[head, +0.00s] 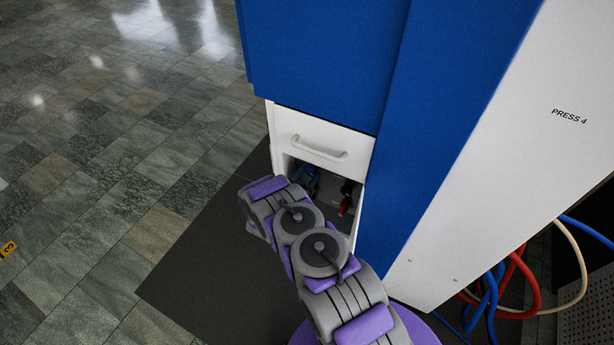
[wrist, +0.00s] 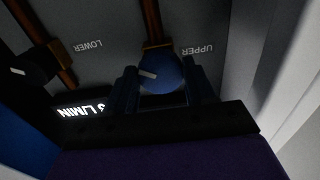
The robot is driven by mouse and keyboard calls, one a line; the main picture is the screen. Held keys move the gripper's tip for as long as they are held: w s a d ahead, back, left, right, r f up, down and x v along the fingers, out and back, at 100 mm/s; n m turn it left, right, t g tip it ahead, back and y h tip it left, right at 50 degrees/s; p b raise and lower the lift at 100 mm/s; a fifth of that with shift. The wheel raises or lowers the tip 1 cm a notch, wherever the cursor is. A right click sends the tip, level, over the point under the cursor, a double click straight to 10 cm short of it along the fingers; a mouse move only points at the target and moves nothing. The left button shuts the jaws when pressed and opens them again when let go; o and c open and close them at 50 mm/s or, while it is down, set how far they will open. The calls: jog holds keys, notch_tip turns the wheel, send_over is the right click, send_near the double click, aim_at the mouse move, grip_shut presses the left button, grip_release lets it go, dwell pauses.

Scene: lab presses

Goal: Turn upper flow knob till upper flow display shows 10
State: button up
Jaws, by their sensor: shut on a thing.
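The upper flow knob (wrist: 163,75) is blue with a pale pointer mark, beside the inverted UPPER label, in the wrist view. My gripper (wrist: 164,83) is shut on it, with one dark finger on each side. A lit display (wrist: 82,110) with inverted white L/MIN text is below and left of the knob in the picture. My gripper hides much of its number, so I cannot read the value.
A black knob (wrist: 35,65) sits near the LOWER label, at left in the wrist view. Copper-coloured pipes (wrist: 153,25) run from both knobs. The white drawer (head: 318,138) with a handle is just above the compartment. Hoses (head: 515,285) hang at right; floor at left is clear.

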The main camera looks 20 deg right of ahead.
jog(key=c, duration=0.4)
jog(key=shift+c, duration=0.2)
jog(key=shift+n, duration=0.3)
jog(key=n, duration=0.2)
jog(key=shift+n, duration=0.3)
jog(key=n+b, duration=0.1)
jog(key=n, duration=0.3)
jog(key=shift+n, duration=0.3)
jog(key=n, duration=0.4)
jog(key=shift+r, duration=0.1)
jog(key=shift+n, duration=2)
jog(key=shift+a, duration=0.1)
